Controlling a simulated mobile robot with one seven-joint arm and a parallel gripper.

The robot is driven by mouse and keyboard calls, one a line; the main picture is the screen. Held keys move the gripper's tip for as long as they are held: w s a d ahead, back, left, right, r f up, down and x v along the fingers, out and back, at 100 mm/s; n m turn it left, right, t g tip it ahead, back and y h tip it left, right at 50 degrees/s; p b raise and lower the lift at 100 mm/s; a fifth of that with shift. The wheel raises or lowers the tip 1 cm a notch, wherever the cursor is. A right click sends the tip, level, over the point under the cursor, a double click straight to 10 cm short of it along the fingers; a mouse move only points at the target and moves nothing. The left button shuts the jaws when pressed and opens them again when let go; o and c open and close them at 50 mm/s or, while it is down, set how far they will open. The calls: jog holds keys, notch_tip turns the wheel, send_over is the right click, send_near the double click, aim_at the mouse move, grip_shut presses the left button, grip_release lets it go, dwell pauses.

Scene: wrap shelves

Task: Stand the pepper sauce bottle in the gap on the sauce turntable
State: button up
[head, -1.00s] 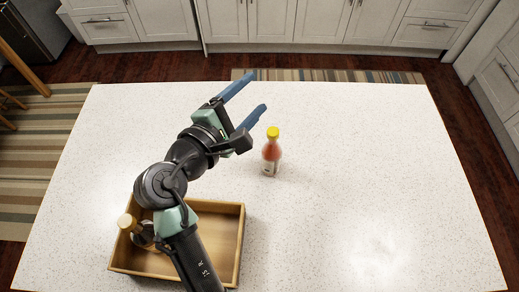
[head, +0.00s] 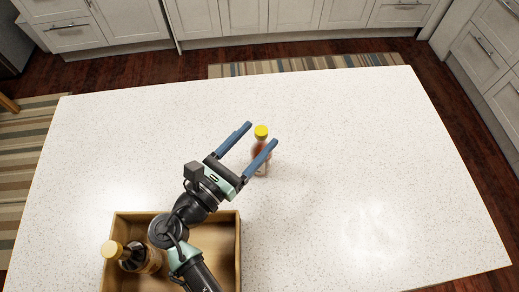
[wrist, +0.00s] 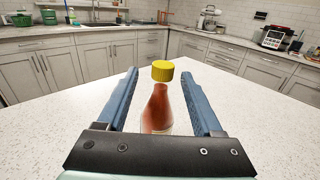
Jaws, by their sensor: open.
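The pepper sauce bottle (head: 262,152), with red sauce and a yellow cap, stands upright on the white speckled counter. My gripper (head: 255,134) is open, with its two blue fingers pointing toward the bottle. In the wrist view the bottle (wrist: 158,107) shows between the two fingers (wrist: 159,73), with a gap on each side, and its lower part is hidden behind the gripper's body. In the head view the right finger covers part of the bottle. I see no sauce turntable in these views.
A wooden box (head: 238,245) stands at the counter's near left, under my arm, with a dark bottle (head: 140,257) with a tan cap in it. The white counter (head: 370,160) is clear to the right and behind the bottle. Cabinets (head: 270,15) line the far side.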

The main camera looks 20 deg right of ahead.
aim_at(265, 128)
jog(key=x, duration=0.2)
jog(key=r+p+x, duration=0.1)
jog(key=x, duration=0.1)
jog(key=shift+d, duration=0.35)
jog(key=shift+w+d+f, duration=0.15)
jog(key=shift+w+d, duration=0.05)
grip_shut()
dwell(0.9)
